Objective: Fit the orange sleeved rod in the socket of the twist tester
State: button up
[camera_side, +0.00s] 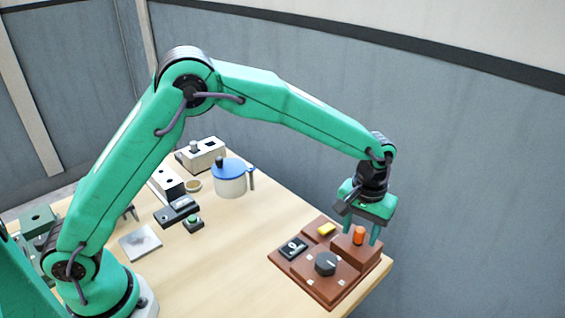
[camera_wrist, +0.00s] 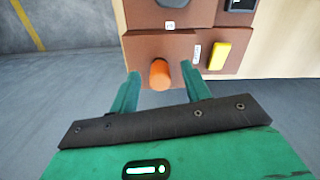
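The orange sleeved rod (camera_side: 360,236) stands upright on the raised block of the brown twist tester (camera_side: 298,284), at the table's right corner. Its lower end is hidden in or behind the block, so I cannot see how deep it sits. My gripper (camera_side: 361,229) is above the block with its fingers pointing down, one on each side of the rod. In the wrist view the rod (camera_wrist: 159,74) shows between the two green fingers of my gripper (camera_wrist: 160,82), with a gap on both sides. My gripper is open and holds nothing.
The tester carries a black knob (camera_side: 326,263), a yellow piece (camera_side: 326,229) and a black display (camera_side: 293,248). A blue-lidded pot (camera_side: 230,179), a white box (camera_side: 200,154) and a grey plate (camera_side: 140,242) stand farther left. The table between is clear.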

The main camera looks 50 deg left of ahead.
jog(key=shift+r, duration=0.1)
jog(key=shift+r, duration=3.85)
jog(key=shift+s+a+r, duration=0.15)
jog(key=shift+a+r, duration=0.25)
jog(key=shift+r, duration=0.05)
jog(key=s+a+r+m+t, duration=0.1)
jog(key=s+a+r+t, duration=0.2)
jog(key=s+a+r, duration=0.85)
jog(key=s+a+f+m+t, duration=0.1)
jog(key=s+a+f+t, duration=0.1)
jog(key=s+a, duration=0.8)
jog(key=s+f, duration=0.1)
jog(key=s, duration=0.2)
jog(key=shift+s+a+f+t, duration=0.15)
jog(key=shift+s+a+t, duration=0.15)
jog(key=shift+s+a, duration=0.1)
